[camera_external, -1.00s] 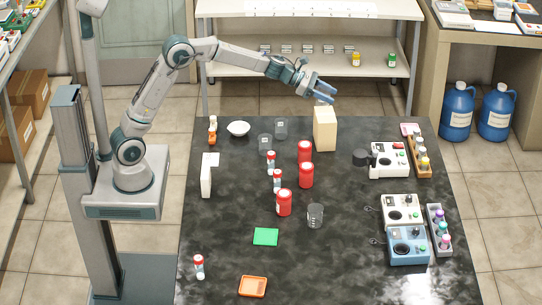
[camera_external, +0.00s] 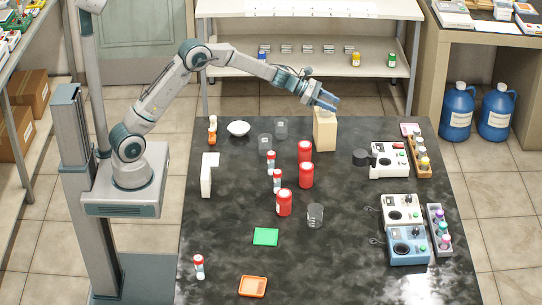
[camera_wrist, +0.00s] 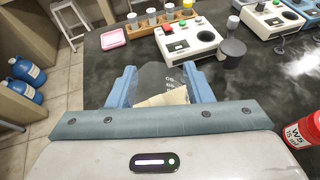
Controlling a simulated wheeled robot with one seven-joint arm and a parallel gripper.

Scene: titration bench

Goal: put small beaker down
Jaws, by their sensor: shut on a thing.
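My gripper (camera_external: 324,103) is shut on the small beaker (camera_wrist: 158,76), a clear vessel with pale markings that shows between the two blue fingers in the wrist view. In the external view the beaker is mostly hidden by the fingers. It is just above or at the top of a cream block (camera_external: 325,133) standing upright at the back of the dark table (camera_external: 365,260). The block also shows below the beaker in the wrist view (camera_wrist: 165,99). I cannot tell whether the beaker touches the block.
Red bottles (camera_external: 306,175) and a clear beaker (camera_external: 315,215) stand in front of the block. Two more clear beakers (camera_external: 265,144) (camera_external: 281,128) and a white bowl (camera_external: 238,129) are to its left. A white instrument (camera_external: 390,161) is to its right. The table's front right is clear.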

